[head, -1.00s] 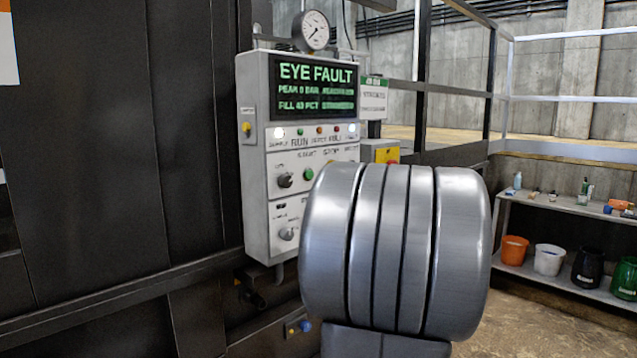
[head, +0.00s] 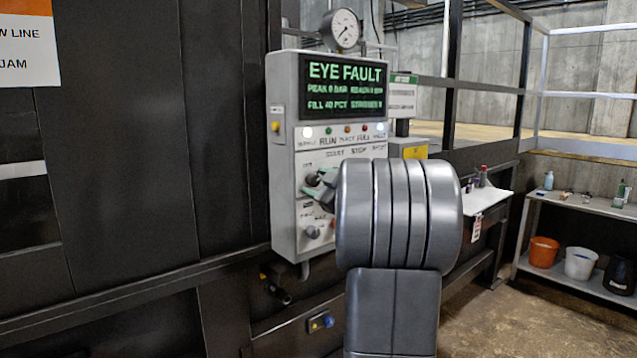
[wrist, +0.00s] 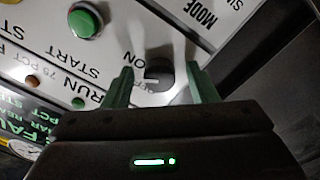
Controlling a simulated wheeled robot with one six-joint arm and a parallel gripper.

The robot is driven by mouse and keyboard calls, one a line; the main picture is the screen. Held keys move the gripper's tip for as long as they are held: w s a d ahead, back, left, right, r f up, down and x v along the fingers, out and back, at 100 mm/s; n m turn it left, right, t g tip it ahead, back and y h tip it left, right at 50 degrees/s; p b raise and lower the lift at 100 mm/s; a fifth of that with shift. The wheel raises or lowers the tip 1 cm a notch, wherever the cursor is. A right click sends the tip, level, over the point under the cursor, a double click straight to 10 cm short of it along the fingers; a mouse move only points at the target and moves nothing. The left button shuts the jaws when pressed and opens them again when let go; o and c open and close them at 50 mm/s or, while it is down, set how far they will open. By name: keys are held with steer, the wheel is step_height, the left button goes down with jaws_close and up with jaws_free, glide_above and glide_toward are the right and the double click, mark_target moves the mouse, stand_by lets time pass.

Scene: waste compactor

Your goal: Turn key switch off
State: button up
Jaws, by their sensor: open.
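The key switch (wrist: 160,74) is a dark round knob on the pale control panel, with ON and OFF lettering beside it. In the wrist view it sits between the two green fingers of my gripper (wrist: 161,86), with a gap on each side. The gripper is open and holds nothing. In the head view my gripper (head: 322,189) is at the panel face beside the key switch (head: 312,179). My arm hides the right part of the panel's lower half. I cannot tell how deep the fingers reach around the knob.
The control panel (head: 284,150) has a lit screen (head: 344,88) reading EYE FAULT. A green START button (wrist: 85,20) lies close to the gripper. A lower selector knob (head: 312,232) is below. A pressure gauge (head: 341,29) stands on top. A shelf with buckets (head: 543,251) is at right.

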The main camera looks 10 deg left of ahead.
steer(key=c, duration=1)
steer(key=shift+o, duration=0.2)
steer(key=shift+f+n, duration=0.1)
steer(key=shift+n, duration=0.2)
steer(key=shift+n+b, duration=0.75)
steer(key=shift+n, duration=0.15)
steer(key=n+b, duration=0.2)
steer(key=n, duration=0.2)
steer(key=shift+f, duration=0.1)
steer(key=n+b, duration=0.3)
steer(key=n, duration=0.2)
steer(key=shift+w+n, duration=0.1)
steer(key=shift+n, duration=0.3)
steer(key=shift+r, duration=0.2)
